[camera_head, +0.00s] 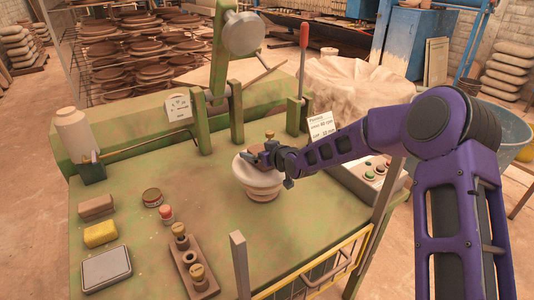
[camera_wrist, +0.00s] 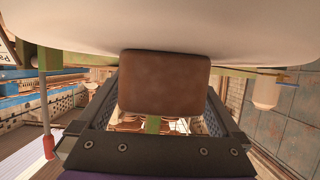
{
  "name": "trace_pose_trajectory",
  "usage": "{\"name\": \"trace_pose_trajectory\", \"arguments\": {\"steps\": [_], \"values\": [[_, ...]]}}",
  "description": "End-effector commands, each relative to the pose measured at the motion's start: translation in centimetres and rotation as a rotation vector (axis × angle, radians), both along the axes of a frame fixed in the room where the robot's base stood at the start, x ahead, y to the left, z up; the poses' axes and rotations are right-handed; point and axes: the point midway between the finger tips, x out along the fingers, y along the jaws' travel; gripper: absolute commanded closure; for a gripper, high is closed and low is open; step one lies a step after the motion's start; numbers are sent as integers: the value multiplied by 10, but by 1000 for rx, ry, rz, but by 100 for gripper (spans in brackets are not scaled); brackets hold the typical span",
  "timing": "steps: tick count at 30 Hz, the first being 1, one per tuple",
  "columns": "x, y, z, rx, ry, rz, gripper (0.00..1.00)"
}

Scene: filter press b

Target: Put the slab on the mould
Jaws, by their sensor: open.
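The mould (camera_head: 262,186), a pale round stepped form, stands on the green machine table, and its pale surface (camera_wrist: 250,25) fills the top of the wrist view. The slab (camera_wrist: 165,83) is a brown rounded block between my fingers in the wrist view. In the head view the slab (camera_head: 256,149) shows as a small brown patch at the top of the mould. My gripper (camera_head: 268,157) is at the mould's top, its open fingers on both sides of the slab. The slab appears to touch the mould, but the contact under it is hidden.
The lever post (camera_head: 220,60) and red-handled lever (camera_head: 303,60) stand behind.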

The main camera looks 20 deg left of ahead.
Motion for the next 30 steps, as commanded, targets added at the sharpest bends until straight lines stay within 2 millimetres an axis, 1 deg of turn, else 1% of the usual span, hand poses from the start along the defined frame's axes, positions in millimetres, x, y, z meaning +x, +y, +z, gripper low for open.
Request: {"name": "trace_pose_trajectory", "arguments": {"steps": [1, 5, 9, 15, 21, 30], "values": [[-4, -7, 3, -2, 0, -3, 0], [-19, -25, 13, -2, -3, -3, 0], [-38, -48, 25, -2, -1, -3, 0], [-59, -72, 39, -2, -2, -3, 0], [-69, -82, 44, 0, 0, -1, 0], [-70, -82, 44, 0, 0, -1, 0]]}}
